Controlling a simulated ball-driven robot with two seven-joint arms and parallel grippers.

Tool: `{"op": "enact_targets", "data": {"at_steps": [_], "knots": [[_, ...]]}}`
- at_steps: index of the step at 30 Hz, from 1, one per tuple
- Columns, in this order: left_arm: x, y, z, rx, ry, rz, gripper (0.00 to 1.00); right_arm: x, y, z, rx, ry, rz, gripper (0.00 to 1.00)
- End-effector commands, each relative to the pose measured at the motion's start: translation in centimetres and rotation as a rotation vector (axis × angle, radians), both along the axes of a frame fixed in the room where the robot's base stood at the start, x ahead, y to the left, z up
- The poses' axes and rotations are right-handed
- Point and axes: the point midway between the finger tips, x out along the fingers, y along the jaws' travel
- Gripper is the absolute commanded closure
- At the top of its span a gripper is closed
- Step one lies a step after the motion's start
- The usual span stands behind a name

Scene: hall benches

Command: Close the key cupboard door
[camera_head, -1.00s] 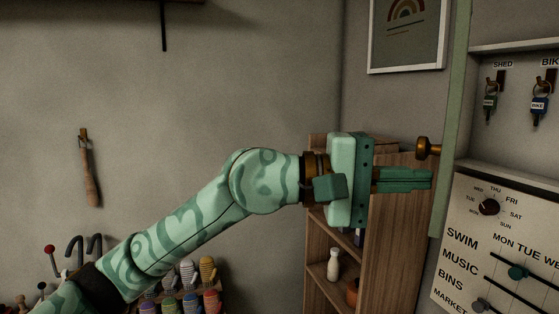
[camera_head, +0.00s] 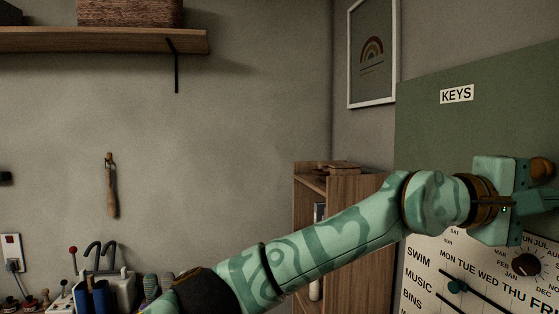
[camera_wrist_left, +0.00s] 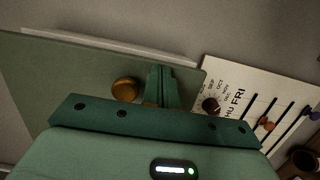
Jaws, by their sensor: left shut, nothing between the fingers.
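The key cupboard door (camera_head: 440,135) is a green panel with a KEYS label, at the right of the head view. Its face now covers the hooks and keys. I cannot tell whether it is fully flush with the cupboard. Its brass knob (camera_head: 541,169) is partly behind my left gripper (camera_head: 548,195). In the left wrist view the green door (camera_wrist_left: 60,85) lies beyond my shut left gripper (camera_wrist_left: 163,76), with the knob (camera_wrist_left: 125,89) just beside the fingers. The fingers are empty and close to the door face; contact is unclear. My right gripper is not in view.
Below the door is a white planner board (camera_head: 430,275) with dials and sliders, also in the left wrist view (camera_wrist_left: 240,85). A wooden shelf unit (camera_head: 360,220) stands left of it. A framed picture (camera_head: 372,55) hangs above the shelf unit.

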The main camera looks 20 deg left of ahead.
Motion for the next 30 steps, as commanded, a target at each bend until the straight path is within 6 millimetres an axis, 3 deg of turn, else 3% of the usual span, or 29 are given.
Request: {"op": "enact_targets", "data": {"at_steps": [3,9,30], "knots": [[0.9,-2.1,0.1,0.003,-0.003,0.048,1.00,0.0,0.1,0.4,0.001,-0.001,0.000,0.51],[2.0,-3.9,0.0,0.002,-0.003,0.097,1.00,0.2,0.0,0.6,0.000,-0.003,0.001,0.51],[2.3,-4.4,0.3,-0.004,-0.009,0.112,1.00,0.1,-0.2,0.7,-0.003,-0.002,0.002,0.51]]}}
